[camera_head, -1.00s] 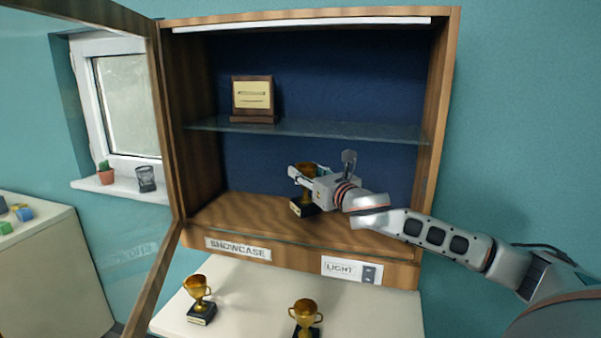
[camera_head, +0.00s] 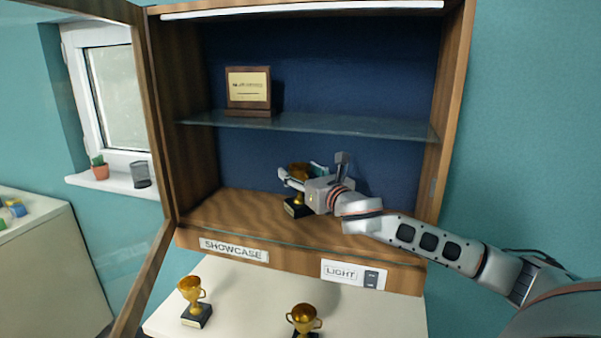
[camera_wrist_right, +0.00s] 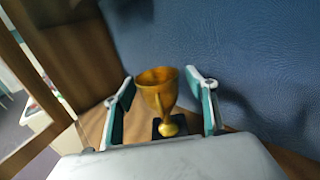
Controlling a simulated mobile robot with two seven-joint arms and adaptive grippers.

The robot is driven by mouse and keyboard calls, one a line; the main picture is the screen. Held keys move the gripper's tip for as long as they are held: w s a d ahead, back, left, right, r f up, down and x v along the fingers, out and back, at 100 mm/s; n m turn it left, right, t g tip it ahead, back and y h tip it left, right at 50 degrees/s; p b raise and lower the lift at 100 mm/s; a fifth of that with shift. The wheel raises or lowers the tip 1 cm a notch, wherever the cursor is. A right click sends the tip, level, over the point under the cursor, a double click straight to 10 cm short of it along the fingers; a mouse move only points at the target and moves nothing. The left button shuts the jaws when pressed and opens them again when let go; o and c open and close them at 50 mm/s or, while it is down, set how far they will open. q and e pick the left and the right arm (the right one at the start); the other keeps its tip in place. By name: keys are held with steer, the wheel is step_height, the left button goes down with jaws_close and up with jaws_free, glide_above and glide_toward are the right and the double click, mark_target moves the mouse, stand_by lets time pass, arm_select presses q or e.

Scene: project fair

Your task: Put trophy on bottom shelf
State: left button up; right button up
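A gold trophy cup on a black base (camera_head: 297,208) stands upright on the wooden bottom shelf (camera_head: 240,208) of the showcase. My right gripper (camera_head: 300,176) is at the cup, reaching in from the right. In the right wrist view the cup (camera_wrist_right: 158,92) is between the two fingers of the right gripper (camera_wrist_right: 162,100), which are spread with a gap on each side. The base (camera_wrist_right: 170,127) appears to rest on the shelf. My left gripper is not in view.
Two more gold trophies, one at left (camera_head: 193,300) and one at right (camera_head: 304,320), stand on the white table (camera_head: 250,290) below. A plaque (camera_head: 248,90) stands on the glass shelf (camera_head: 330,124) above my gripper. The open glass door (camera_head: 150,270) is at left.

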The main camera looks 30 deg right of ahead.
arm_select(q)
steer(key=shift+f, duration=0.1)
arm_select(e)
steer(key=shift+r, duration=0.15)
steer(key=shift+s, duration=0.45)
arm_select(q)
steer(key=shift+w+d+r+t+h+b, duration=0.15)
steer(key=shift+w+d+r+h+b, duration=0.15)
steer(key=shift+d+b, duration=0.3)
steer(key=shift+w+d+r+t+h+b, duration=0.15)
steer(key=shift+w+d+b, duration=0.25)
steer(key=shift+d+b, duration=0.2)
arm_select(e)
steer(key=s+a, duration=0.1)
steer(key=s, duration=1)
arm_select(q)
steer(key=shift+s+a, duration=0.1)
